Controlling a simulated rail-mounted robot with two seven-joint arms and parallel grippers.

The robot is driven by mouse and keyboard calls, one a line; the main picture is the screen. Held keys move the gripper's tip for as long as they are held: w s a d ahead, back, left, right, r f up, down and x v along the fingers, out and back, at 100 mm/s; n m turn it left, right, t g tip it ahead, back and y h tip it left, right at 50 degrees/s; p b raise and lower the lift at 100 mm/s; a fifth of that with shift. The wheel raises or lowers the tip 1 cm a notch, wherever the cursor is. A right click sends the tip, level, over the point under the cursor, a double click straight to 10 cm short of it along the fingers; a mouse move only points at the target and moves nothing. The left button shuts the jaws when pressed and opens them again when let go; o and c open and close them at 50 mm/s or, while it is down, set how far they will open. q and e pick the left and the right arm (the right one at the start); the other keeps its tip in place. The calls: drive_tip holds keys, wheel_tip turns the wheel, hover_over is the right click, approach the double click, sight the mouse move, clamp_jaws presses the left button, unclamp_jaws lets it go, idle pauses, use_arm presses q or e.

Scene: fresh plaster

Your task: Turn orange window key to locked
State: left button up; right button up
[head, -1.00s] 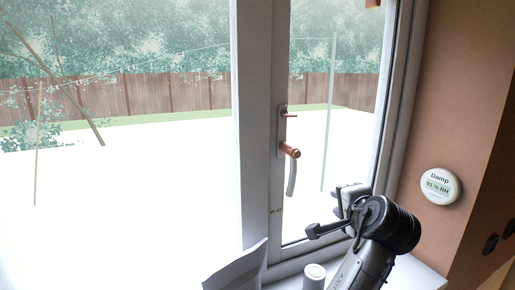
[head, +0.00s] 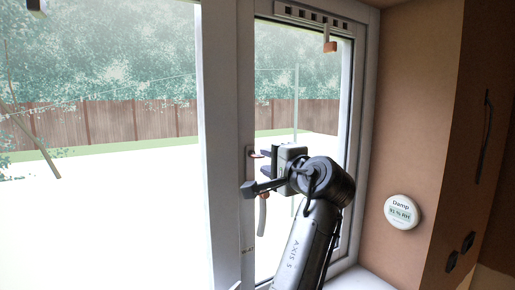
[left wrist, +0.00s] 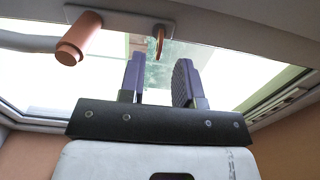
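The orange window key (head: 257,155) sticks out from the upper part of the handle plate on the window frame. In the left wrist view the key (left wrist: 159,43) shows as a thin copper piece at the top, just beyond my fingertips and roughly between them. The window handle's copper neck (left wrist: 80,38) is left of it there; its grey lever (head: 263,212) hangs down in the head view, partly hidden by my gripper. My left gripper (head: 266,162) is at the plate, fingers apart and empty; they (left wrist: 160,70) show open in the wrist view. My right gripper is out of view.
A round white damp meter (head: 401,212) is on the brown wall to the right. A slotted vent (head: 300,16) runs along the window top, with a small orange piece (head: 330,47) hanging below it. The windowsill (head: 362,281) is at the bottom.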

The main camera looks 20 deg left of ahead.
sight(258, 155)
use_arm(q)
drive_tip(key=p+x, duration=0.1)
drive_tip(key=x, duration=0.2)
drive_tip(key=shift+w+a+p, duration=0.3)
drive_tip(key=shift+x, duration=0.8)
drive_tip(key=shift+f, duration=0.1)
clamp_jaws()
